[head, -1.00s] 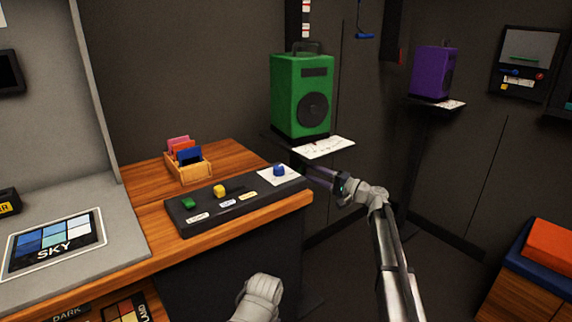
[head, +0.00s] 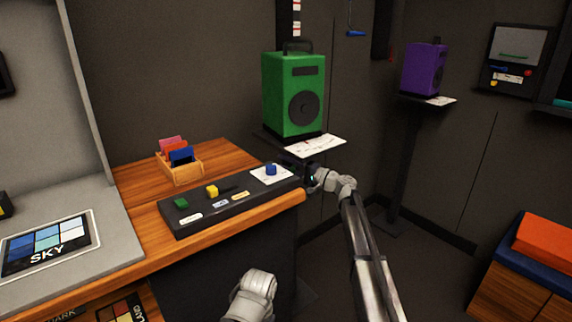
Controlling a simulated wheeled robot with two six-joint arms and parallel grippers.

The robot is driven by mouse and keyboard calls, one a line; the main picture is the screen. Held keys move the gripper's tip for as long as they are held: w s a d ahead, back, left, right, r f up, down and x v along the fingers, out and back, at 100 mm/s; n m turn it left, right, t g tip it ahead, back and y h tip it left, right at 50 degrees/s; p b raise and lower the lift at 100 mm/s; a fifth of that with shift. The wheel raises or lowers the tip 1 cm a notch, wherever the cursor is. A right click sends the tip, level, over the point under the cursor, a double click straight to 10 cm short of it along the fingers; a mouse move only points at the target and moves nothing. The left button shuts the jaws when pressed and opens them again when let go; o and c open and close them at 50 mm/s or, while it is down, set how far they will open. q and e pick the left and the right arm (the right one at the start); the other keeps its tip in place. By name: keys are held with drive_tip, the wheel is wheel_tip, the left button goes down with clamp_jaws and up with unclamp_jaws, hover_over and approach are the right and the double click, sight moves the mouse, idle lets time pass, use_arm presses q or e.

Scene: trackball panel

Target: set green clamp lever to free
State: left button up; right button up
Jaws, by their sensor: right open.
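A black console panel (head: 228,211) lies on the wooden counter's right end. A small green piece (head: 181,203) sits at its left end; it may be the green clamp lever, but its setting is too small to read. A yellow piece (head: 212,191) stands in the middle, with a dark bar beside it. A blue knob (head: 271,169) stands on a white card at the right end. My right gripper (head: 290,164) is open by the panel's right end, close to the blue knob, its dark fingers hard to make out. My left gripper is not in view.
A wooden card holder (head: 182,169) stands behind the panel. A green speaker (head: 292,95) stands on a shelf with a white sheet (head: 315,145), just behind my right gripper. A grey board with a SKY tile (head: 46,246) is at left. The counter (head: 140,215) has some bare wood.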

drive_tip(key=shift+c, duration=0.3)
clamp_jaws()
idle(1.0)
